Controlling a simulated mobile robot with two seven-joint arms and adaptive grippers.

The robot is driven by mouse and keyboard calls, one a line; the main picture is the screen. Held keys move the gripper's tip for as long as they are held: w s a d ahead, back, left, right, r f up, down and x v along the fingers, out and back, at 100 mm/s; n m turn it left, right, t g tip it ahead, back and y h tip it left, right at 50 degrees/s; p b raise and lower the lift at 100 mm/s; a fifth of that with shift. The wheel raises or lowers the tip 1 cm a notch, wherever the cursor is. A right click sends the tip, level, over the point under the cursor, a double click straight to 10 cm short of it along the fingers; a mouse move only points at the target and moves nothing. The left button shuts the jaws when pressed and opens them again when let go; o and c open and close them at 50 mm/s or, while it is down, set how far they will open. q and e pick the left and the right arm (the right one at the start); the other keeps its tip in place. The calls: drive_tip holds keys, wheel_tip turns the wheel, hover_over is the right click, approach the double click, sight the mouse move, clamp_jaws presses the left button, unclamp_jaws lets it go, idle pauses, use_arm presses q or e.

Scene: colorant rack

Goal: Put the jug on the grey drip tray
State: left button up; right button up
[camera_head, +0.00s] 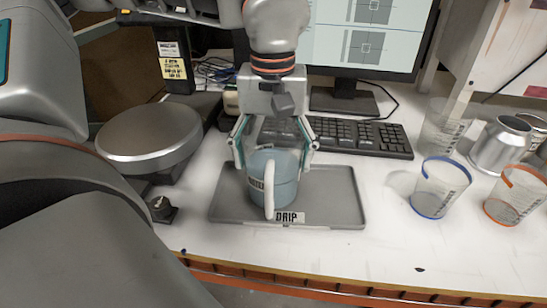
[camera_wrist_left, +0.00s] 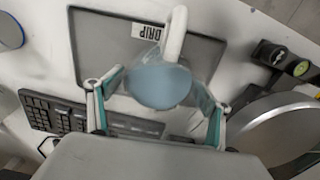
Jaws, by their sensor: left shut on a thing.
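The jug (camera_head: 284,176) is blue-grey with a white handle and stands upright over the left half of the grey drip tray (camera_head: 335,198). Its base appears to be on the tray's surface, though I cannot be sure of contact. My left gripper (camera_head: 272,150) comes from above and is shut on the jug, one finger on each side. In the left wrist view the jug (camera_wrist_left: 158,86) sits between the fingers, with the tray (camera_wrist_left: 105,40) and its DRIP label behind it. My right gripper is not in view.
A round metal scale plate (camera_head: 150,135) stands left of the tray. A black keyboard (camera_head: 355,137) and monitor are behind. Clear cups with a blue rim (camera_head: 440,187) and an orange rim (camera_head: 515,195), plus metal cans (camera_head: 500,145), stand at right. The table's front edge is close.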

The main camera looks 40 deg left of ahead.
use_arm(q)
drive_tip(key=shift+r, duration=0.1)
drive_tip(key=o, duration=2)
drive_tip(key=shift+f, duration=0.2)
drive_tip(key=shift+o, duration=0.2)
wheel_tip(320, 180, up, 12)
drive_tip(key=p, duration=0.1)
drive_tip(key=shift+r+p, duration=0.15)
drive_tip(key=shift+p, duration=0.15)
drive_tip(key=shift+s, duration=0.15)
